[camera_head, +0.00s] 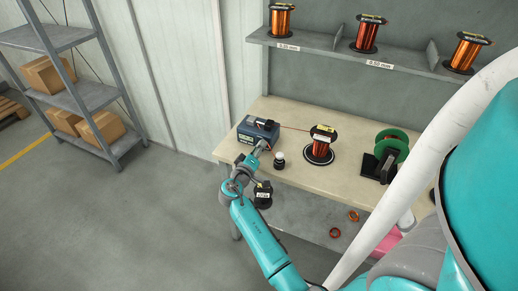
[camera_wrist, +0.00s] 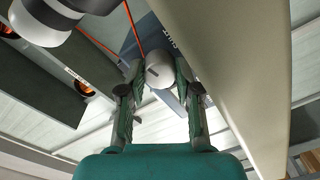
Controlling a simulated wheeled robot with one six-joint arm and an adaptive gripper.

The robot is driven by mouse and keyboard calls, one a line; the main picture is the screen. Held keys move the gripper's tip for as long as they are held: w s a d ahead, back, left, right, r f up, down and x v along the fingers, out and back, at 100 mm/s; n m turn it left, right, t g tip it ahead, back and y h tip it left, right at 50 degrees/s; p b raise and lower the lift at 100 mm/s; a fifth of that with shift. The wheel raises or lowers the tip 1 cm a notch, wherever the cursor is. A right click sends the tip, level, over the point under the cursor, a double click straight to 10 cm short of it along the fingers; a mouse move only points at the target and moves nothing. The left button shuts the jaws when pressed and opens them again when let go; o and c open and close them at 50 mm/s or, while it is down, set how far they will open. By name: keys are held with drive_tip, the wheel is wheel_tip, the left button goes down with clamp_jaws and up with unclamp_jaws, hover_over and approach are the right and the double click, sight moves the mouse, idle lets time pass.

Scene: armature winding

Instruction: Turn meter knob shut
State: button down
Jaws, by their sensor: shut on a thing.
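The blue meter box (camera_head: 258,130) stands at the left end of the workbench. My gripper (camera_head: 258,147) is at its front face, and the knob is hidden behind the gripper in the head view. In the wrist view, the round grey knob (camera_wrist: 159,74) sits between the two fingers of my gripper (camera_wrist: 160,80), which are shut on it. A dark mark shows on the knob. White lettering, seemingly "SHUT", shows on the dark meter face (camera_wrist: 172,38) beside it, partly cut off. Which way the knob points is hard to tell.
A copper wire spool (camera_head: 322,146) and a green spool (camera_head: 390,147) stand farther right on the workbench (camera_head: 345,185). A thin orange wire (camera_head: 292,127) runs from the meter toward the copper spool.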

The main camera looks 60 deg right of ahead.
drive_tip(key=m, duration=0.6)
drive_tip(key=shift+s, duration=0.1)
drive_tip(key=m, duration=0.6)
drive_tip(key=shift+f, duration=0.1)
idle(0.5)
drive_tip(key=c, duration=0.8)
unclamp_jaws()
drive_tip(key=a, duration=0.4)
drive_tip(key=s+a, duration=0.1)
drive_tip(key=a, duration=0.7)
drive_tip(key=shift+s, duration=0.15)
